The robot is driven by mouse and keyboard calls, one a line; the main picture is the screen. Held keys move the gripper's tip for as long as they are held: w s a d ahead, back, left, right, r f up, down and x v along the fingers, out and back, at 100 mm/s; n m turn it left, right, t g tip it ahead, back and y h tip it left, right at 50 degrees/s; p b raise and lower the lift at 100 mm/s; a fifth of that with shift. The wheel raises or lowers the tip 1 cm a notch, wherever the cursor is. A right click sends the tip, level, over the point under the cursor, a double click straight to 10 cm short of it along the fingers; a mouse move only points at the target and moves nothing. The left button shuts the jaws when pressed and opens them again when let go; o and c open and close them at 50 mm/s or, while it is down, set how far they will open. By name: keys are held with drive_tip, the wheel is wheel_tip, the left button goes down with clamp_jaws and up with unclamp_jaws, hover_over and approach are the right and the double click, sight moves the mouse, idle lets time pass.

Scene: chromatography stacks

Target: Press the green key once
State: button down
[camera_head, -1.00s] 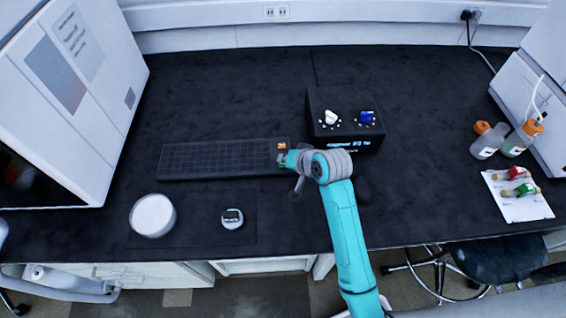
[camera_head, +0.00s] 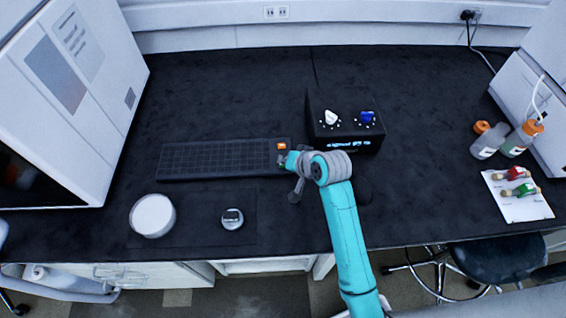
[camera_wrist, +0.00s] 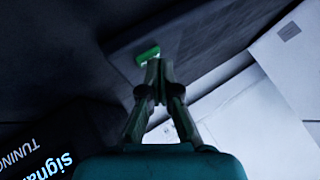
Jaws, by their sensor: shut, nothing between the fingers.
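The green key (camera_wrist: 148,55) shows in the wrist view as a small bright green bar on the dark keyboard. My gripper (camera_wrist: 157,66) is shut and empty, its fingertips together at the lower right edge of the key in that view. I cannot tell whether they touch it. In the head view my gripper (camera_head: 283,160) is over the right end of the black keyboard (camera_head: 215,160), just below an orange key (camera_head: 282,146). The green key is hard to make out there beside the gripper.
A black box (camera_head: 348,138) with a white knob (camera_head: 331,117), a blue knob (camera_head: 367,117) and a lit display stands right of the keyboard. A white round container (camera_head: 153,215) and a small round device (camera_head: 232,218) are in front. Bottles (camera_head: 489,142) stand far right.

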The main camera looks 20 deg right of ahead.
drive_tip(key=shift+r, duration=0.8)
drive_tip(key=shift+r, duration=2.5)
drive_tip(key=shift+s, duration=0.1)
